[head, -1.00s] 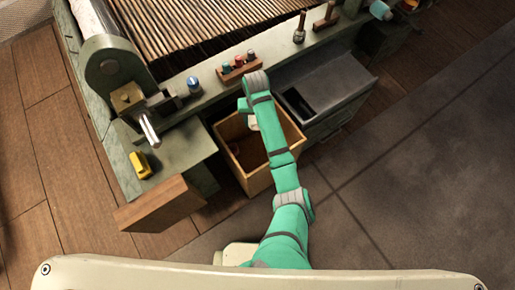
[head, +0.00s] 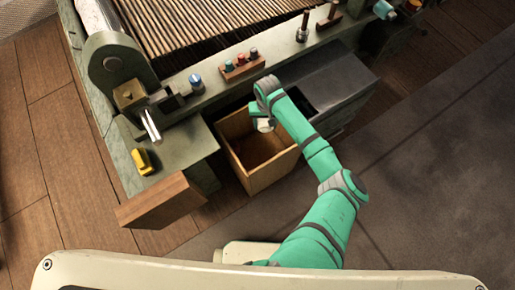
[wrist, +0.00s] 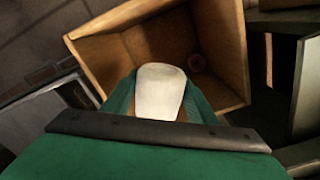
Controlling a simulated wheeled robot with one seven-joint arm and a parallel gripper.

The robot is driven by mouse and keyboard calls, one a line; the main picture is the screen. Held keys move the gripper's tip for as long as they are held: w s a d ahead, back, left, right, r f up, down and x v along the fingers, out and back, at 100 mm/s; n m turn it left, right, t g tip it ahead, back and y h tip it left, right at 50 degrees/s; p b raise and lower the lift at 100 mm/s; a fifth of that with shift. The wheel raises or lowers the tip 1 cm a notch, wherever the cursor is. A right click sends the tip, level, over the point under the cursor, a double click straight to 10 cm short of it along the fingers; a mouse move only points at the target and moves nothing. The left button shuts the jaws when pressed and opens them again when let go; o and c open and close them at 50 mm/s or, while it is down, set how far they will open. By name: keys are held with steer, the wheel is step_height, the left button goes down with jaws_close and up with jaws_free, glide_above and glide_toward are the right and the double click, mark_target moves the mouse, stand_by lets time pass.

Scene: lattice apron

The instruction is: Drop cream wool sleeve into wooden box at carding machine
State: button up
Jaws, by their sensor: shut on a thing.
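The cream wool sleeve (wrist: 160,88) is a pale, rounded, tapered piece, held between the fingers of my gripper (wrist: 158,98) in the wrist view. My gripper is shut on it. The wooden box (head: 274,174) is open-topped and stands on the floor by the machine. In the wrist view the box (wrist: 88,48) lies beyond the sleeve, with its inside in sight. In the head view the sleeve (head: 264,126) shows as a small pale patch over the box opening, partly covered by my gripper (head: 260,118). Its exact height above the box is hard to tell.
A grey cabinet (head: 345,85) stands right of the box. The machine ledge (head: 222,92) behind carries a rack of coloured pegs (head: 241,66) and a blue-topped knob (head: 195,83). A yellow item (head: 142,160) sits at left.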

steer(key=shift+a+f, duration=0.1)
steer(key=shift+f, duration=1.3)
steer(key=o, duration=0.9)
steer(key=shift+r, duration=0.1)
step_height(320, 180, up, 11)
steer(key=shift+f, duration=0.15)
